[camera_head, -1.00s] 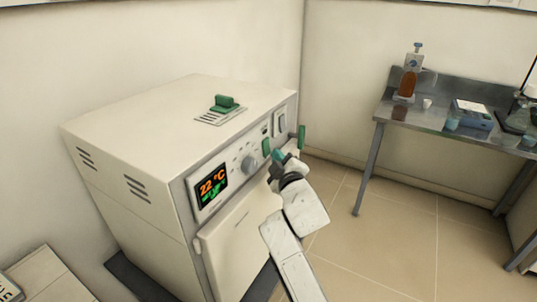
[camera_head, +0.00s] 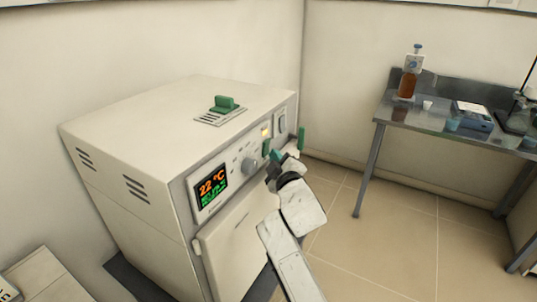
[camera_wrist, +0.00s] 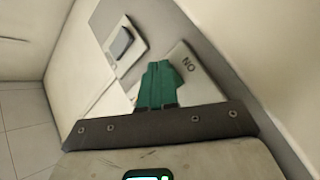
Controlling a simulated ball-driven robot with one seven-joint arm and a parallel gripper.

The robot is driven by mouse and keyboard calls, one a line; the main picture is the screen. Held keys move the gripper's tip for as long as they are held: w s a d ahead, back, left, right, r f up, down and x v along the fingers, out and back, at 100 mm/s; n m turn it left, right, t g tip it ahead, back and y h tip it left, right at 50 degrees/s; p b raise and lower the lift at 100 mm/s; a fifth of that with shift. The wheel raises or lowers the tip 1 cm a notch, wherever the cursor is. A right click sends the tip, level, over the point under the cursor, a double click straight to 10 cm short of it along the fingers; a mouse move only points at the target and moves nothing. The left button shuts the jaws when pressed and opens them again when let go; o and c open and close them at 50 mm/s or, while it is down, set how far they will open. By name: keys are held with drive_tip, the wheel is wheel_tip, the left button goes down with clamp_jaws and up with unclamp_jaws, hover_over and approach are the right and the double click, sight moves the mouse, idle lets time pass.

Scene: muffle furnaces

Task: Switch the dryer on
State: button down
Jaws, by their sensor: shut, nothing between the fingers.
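The dryer (camera_head: 130,120) is a large cream cabinet at the left in the head view. Its front panel has a display (camera_head: 211,184) reading 22 °C, a grey round knob (camera_head: 249,165), a green switch (camera_head: 266,148) and a small lamp (camera_head: 266,131) glowing yellow. My gripper (camera_head: 277,156) is at the panel, just right of the green switch; I cannot tell whether it touches.
A dark rocker (camera_wrist: 122,42) sits on another plate in the wrist view. A steel table (camera_head: 450,135) with a bottle and instruments is at the right. Tiled floor (camera_head: 375,225) between is clear.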

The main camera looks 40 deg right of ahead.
drive_tip(key=shift+s+d+r+p, duration=0.1)
drive_tip(key=shift+s+d+p, duration=0.15)
drive_tip(key=shift+s+p, duration=0.45)
drive_tip(key=s+p, duration=0.1)
drive_tip(key=s+d+p, duration=0.1)
drive_tip(key=s, duration=0.1)
drive_tip(key=s+p, duration=0.1)
drive_tip(key=p, duration=0.1)
drive_tip(key=shift+s+d+r, duration=0.3)
drive_tip(key=shift+s+d, duration=0.05)
idle(0.6)
